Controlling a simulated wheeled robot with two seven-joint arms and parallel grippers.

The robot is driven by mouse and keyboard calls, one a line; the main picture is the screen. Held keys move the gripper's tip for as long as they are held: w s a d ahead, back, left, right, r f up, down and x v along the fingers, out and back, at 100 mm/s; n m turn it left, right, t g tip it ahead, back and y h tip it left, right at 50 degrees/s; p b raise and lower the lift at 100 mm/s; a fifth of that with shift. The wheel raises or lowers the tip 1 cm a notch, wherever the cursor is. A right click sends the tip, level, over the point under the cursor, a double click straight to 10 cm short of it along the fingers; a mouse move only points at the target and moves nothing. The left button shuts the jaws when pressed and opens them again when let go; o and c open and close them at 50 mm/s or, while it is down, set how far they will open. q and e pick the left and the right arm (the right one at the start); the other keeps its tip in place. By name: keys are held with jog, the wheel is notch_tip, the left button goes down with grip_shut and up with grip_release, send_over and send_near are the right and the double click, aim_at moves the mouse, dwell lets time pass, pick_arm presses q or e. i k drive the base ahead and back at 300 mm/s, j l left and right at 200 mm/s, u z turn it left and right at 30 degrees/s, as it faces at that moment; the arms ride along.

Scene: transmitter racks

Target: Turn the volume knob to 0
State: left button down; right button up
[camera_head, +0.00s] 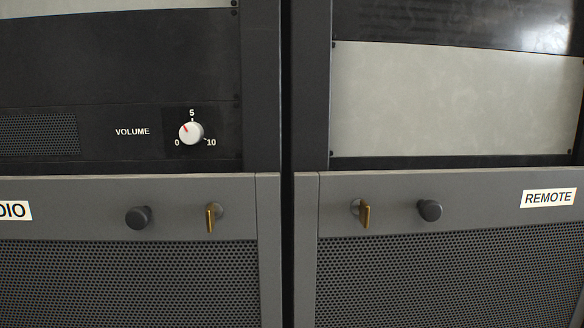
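The volume knob (190,133) is a small round white knob on a black panel in the left rack, right of the white VOLUME label (132,132). Its scale has 0 at the lower left, 5 at the top and 10 at the lower right. The knob's red pointer mark (186,129) points to the upper left, between 0 and 5. Neither of my grippers shows in the head view.
Below the knob, a grey door with a perforated lower part carries a black round knob (138,217) and a brass handle (211,217). The right rack's REMOTE door has a similar brass handle (364,213) and black knob (429,210). A dark gap separates the racks.

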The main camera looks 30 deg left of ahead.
aim_at(192, 133)
jog(key=u, duration=1.85)
